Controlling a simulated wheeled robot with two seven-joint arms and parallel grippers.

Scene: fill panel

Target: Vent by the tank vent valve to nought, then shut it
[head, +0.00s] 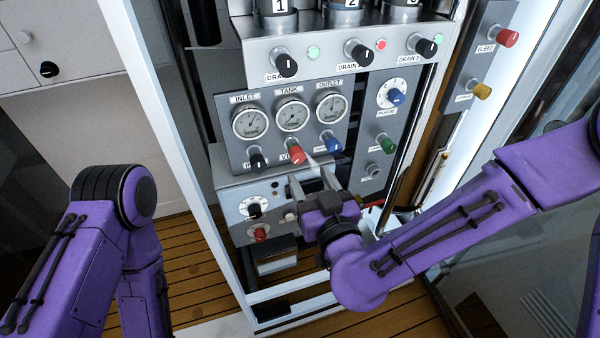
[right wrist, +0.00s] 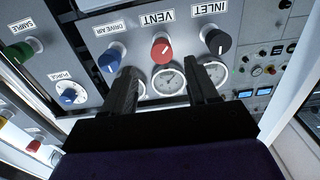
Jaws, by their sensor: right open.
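The red vent knob (head: 296,153) is on the grey panel below the gauges, under a label reading VENT in the right wrist view (right wrist: 162,50). The tank gauge (head: 292,114) is the middle dial above it; its needle is too small to read surely. My right gripper (head: 309,182) is open and empty, just below and in front of the red knob. In the right wrist view, upside down, the knob shows beyond and between the two fingertips (right wrist: 163,72), apart from them. My left arm shows at the left, but its gripper is out of view.
The black inlet knob (head: 257,160) and blue drive air knob (head: 330,143) stand close on either side. Inlet (head: 250,121) and outlet gauges (head: 331,108) flank the tank gauge. A green knob (head: 386,143) and blue purge knob (head: 396,97) are farther right. Black drain knobs (head: 359,53) are above.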

